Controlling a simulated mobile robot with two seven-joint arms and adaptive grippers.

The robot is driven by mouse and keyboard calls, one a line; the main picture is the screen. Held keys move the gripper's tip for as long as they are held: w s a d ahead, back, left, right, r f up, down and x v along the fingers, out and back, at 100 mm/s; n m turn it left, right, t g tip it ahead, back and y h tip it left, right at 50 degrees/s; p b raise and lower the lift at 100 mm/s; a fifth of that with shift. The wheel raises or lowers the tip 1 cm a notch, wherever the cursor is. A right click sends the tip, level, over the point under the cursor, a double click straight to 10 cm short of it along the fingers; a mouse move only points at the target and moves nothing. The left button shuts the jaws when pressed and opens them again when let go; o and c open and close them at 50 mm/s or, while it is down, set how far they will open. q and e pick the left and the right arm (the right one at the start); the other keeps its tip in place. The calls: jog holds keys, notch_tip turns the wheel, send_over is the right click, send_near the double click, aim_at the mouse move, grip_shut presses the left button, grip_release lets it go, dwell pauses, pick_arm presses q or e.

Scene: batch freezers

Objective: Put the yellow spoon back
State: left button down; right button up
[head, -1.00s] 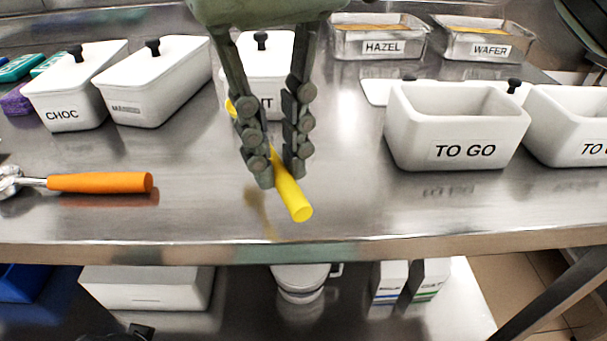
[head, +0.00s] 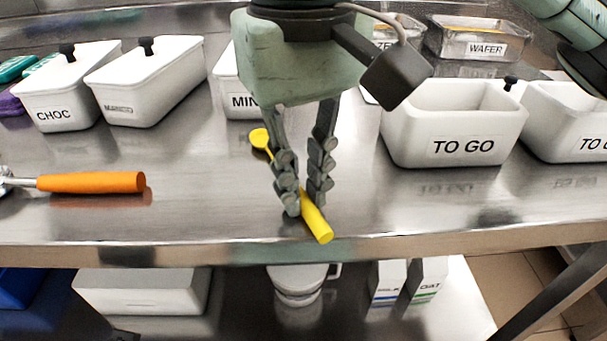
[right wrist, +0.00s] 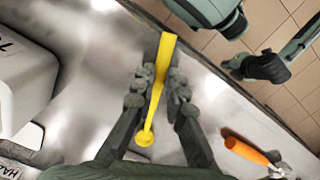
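The yellow spoon (head: 318,222) is between the fingers of my right gripper (head: 305,205), which is shut on its handle. In the head view the handle end points toward the front edge of the counter and the round bowl points back and left. I cannot tell whether the spoon touches the steel top. In the right wrist view the spoon (right wrist: 157,85) runs between the two fingers (right wrist: 160,78), its bowl toward the palm. My left gripper (right wrist: 265,67) shows dark at the upper right there; its fingers are unclear. It is not seen in the head view.
An orange-handled scoop (head: 92,182) lies at left on the counter (head: 200,215). Lidded tubs, CHOC (head: 60,95) and MINT (head: 228,85) among them, stand behind. An open TO GO tub (head: 455,140) is at right, with a WAFER pan (head: 475,48) behind. The front middle is clear.

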jog(key=o, duration=0.5)
jog(key=shift+c, duration=0.2)
pick_arm(q)
jog(key=shift+w, duration=0.3)
pick_arm(e)
jog(key=shift+r, duration=0.1)
